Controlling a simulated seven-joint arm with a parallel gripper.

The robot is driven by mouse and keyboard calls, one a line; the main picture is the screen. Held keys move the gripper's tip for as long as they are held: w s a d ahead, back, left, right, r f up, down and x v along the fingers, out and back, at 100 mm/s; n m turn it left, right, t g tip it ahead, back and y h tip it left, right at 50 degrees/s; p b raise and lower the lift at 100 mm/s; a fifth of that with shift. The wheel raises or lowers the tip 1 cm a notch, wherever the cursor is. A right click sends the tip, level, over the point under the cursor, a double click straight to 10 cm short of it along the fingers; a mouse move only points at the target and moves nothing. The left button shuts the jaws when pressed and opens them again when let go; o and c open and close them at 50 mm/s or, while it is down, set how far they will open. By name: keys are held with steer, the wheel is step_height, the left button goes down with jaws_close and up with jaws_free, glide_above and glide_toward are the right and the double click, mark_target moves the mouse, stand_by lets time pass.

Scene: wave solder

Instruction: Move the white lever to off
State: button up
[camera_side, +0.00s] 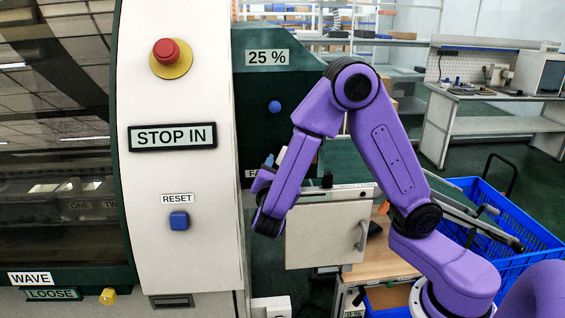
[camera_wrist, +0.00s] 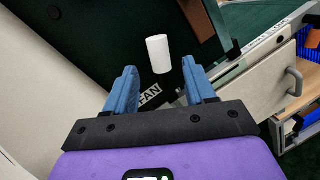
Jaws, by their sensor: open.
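The white lever (camera_wrist: 158,54) shows in the wrist view as a short white cylinder standing out from a dark green panel. It is just above a label reading FAN (camera_wrist: 150,95). My gripper (camera_wrist: 160,80) is open, with its two blue fingers apart. In that view the lever appears between and just beyond the fingertips. I cannot tell how deep it lies between them, and no contact shows. In the side view my gripper (camera_side: 270,160) is in front of the green panel, and my arm hides most of the lever area. The lever's off mark is not readable.
A white machine front with a red stop button (camera_side: 166,52) and a blue reset button (camera_side: 179,220) stands left. A blue knob (camera_side: 274,107) is above my gripper. A light cabinet door (camera_side: 320,240) is below, and a blue crate (camera_side: 525,235) is at right.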

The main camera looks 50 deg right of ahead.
steer(key=shift+x, duration=1.85)
jaws_close()
steer(key=shift+a, duration=0.1)
steer(key=shift+w+a+f+n+t+h, duration=0.15)
steer(key=shift+w+a+n+t, duration=0.25)
steer(key=shift+n, duration=1.35)
steer(key=shift+w+a+n+t+h, duration=0.1)
steer(key=shift+w+a+n+t, duration=0.3)
steer(key=shift+n, duration=1.4)
steer(key=shift+w+a+f+n+t+h, duration=0.15)
steer(key=shift+w+a+n+t, duration=0.25)
steer(key=shift+n, duration=1.35)
